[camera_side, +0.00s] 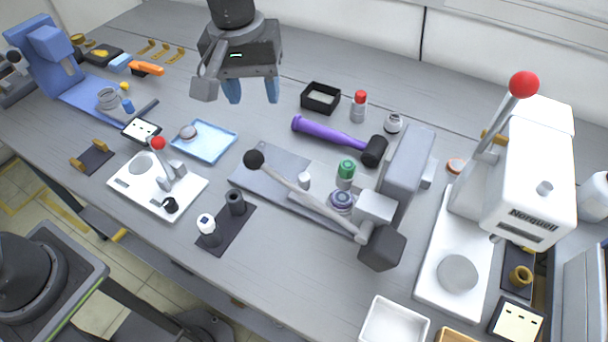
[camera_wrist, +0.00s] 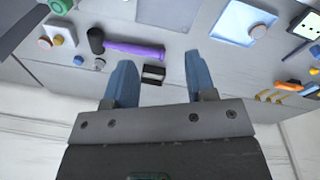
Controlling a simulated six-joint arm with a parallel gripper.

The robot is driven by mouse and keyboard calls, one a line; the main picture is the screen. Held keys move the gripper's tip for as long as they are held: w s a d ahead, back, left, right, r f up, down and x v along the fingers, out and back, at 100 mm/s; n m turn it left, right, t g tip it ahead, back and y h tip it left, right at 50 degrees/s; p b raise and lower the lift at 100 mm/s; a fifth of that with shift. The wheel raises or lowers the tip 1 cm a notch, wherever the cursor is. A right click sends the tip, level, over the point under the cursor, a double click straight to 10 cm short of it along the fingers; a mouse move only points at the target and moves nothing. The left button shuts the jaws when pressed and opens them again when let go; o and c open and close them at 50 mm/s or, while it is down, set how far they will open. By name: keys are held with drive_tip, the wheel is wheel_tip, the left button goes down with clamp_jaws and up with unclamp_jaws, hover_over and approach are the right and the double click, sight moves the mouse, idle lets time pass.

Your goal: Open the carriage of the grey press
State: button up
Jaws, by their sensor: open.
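The grey press (camera_side: 405,170) stands at the middle right of the bench in the side view. It has a flat grey base plate (camera_side: 262,178), a long lever ending in a black ball (camera_side: 254,159), and a dark block (camera_side: 382,248) at the lever's pivot end. The lever slants low over the base. I cannot tell its carriage apart clearly. A part of the base (camera_wrist: 160,12) seems to show at the top of the wrist view. My gripper (camera_side: 252,92) is open and empty, above the back of the bench, apart from the press; its fingers (camera_wrist: 161,78) frame the wrist view.
A purple-handled mallet (camera_side: 330,133), a black box (camera_side: 320,97) and a red-capped bottle (camera_side: 359,105) lie behind the press. A white press (camera_side: 530,170) with a red-ball lever stands right. A blue tray (camera_side: 205,141) and a small white press (camera_side: 140,187) stand left.

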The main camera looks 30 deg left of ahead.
drive_tip(key=n+g, duration=0.1)
hover_over(303, 176)
wheel_tip(303, 176, down, 6)
drive_tip(key=r, duration=0.1)
wheel_tip(303, 176, down, 14)
drive_tip(key=shift+d+f, duration=0.1)
drive_tip(key=shift+f, duration=0.1)
drive_tip(key=shift+c, duration=0.5)
clamp_jaws()
